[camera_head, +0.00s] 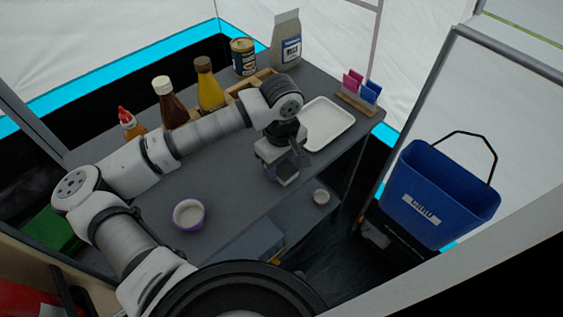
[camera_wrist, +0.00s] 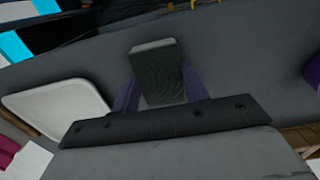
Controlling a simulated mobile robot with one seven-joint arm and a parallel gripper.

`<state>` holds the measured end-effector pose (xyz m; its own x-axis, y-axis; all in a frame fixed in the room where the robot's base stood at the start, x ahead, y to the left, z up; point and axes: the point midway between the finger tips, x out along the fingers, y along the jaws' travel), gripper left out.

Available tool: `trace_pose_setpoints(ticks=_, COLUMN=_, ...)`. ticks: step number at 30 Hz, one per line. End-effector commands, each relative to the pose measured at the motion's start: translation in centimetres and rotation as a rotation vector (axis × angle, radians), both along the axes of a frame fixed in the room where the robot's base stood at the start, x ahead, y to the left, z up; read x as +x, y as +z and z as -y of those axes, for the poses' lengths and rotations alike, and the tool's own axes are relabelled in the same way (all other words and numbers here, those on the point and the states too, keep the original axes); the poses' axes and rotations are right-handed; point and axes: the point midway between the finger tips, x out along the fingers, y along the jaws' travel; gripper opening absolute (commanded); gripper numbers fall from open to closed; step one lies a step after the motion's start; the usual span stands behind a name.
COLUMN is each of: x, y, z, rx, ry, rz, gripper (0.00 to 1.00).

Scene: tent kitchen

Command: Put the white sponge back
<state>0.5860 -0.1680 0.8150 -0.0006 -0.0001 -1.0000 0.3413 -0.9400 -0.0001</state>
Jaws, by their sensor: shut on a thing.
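My gripper (camera_head: 285,172) hangs over the front part of the grey table, left of and nearer than the white tray. In the wrist view my gripper (camera_wrist: 160,90) has its two purple fingers shut on the sides of a block-shaped sponge (camera_wrist: 158,75). The sponge shows a dark grey face and a thin pale edge; its other sides are hidden. In the head view the gripper mostly hides it. The white tray (camera_head: 326,124) lies flat and empty on the table; it also shows in the wrist view (camera_wrist: 55,108), left of the sponge.
Sauce bottles (camera_head: 209,85), a wooden caddy (camera_head: 249,84), a tin (camera_head: 243,57) and a bag (camera_head: 286,40) line the back. A packet stand (camera_head: 358,104) is at the right. A blue bin (camera_head: 435,190) is off the table.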

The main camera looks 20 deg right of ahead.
Motion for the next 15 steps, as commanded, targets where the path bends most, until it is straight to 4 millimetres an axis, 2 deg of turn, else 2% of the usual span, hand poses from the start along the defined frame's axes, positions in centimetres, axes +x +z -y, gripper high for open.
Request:
trace_pose_setpoints(ticks=5, x=0.03, y=-0.44, z=0.00, rx=0.000, ry=0.000, rz=0.001, gripper=0.23)
trace_pose_setpoints(ticks=6, x=0.02, y=-0.28, z=0.00, rx=0.000, ry=0.000, rz=0.001, gripper=0.48)
trace_pose_setpoints(ticks=9, x=0.01, y=-0.25, z=0.01, rx=0.000, ry=0.000, rz=0.000, gripper=0.61)
trace_pose_setpoints(ticks=11, x=0.01, y=-0.25, z=0.01, rx=0.000, ry=0.000, rz=0.000, gripper=0.66)
trace_pose_setpoints(ticks=15, x=0.01, y=-0.25, z=0.01, rx=0.000, ry=0.000, rz=0.000, gripper=0.66)
